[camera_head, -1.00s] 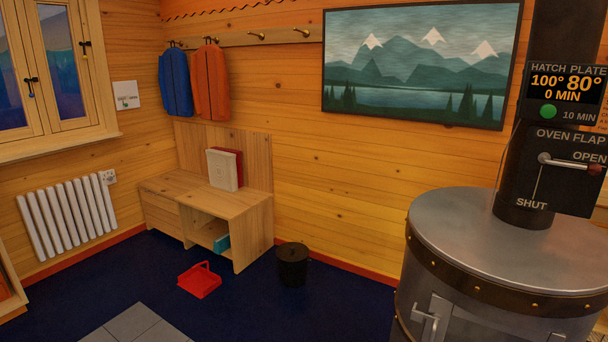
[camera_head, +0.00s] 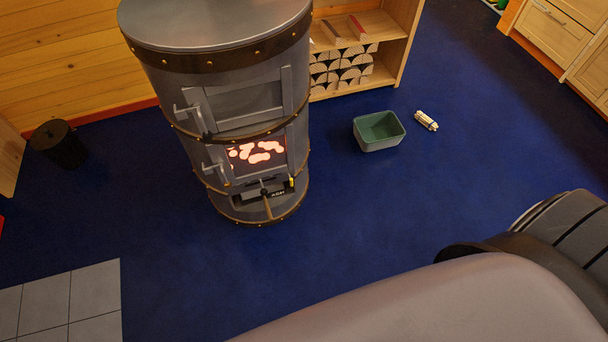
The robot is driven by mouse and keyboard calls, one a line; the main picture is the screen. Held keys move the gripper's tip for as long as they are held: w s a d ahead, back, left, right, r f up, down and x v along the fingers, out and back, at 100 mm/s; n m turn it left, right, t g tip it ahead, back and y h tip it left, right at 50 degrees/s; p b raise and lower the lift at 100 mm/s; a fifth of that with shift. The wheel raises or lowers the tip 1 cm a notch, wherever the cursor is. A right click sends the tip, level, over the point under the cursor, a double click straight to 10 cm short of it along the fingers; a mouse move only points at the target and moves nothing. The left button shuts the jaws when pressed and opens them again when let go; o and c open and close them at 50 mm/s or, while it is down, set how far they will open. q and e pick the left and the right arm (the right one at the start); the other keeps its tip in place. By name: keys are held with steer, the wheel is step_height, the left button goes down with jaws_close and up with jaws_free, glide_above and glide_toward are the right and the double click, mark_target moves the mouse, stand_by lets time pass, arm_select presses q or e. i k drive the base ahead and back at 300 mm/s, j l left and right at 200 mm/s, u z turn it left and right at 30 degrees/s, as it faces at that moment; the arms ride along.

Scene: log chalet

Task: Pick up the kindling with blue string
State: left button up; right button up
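A small pale bundle (camera_head: 426,120) lies on the blue floor, just right of a green bin. It has dark bands around it and looks like tied kindling, but it is too small to tell the string's colour. Neither of my grippers shows in the head view. A grey part of my own body fills the lower right of the picture.
The round stove (camera_head: 225,110) stands left of centre, with glowing embers behind its lower door. The green bin (camera_head: 379,132) sits right of it. A wooden shelf (camera_head: 400,50) holds split logs behind. A black bucket (camera_head: 60,144) stands far left. The floor in front is clear.

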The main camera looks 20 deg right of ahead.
mark_target(431, 124)
steer(key=z, duration=1.75)
steer(key=i+l, duration=0.15)
steer(key=i, duration=0.3)
steer(key=u, duration=0.05)
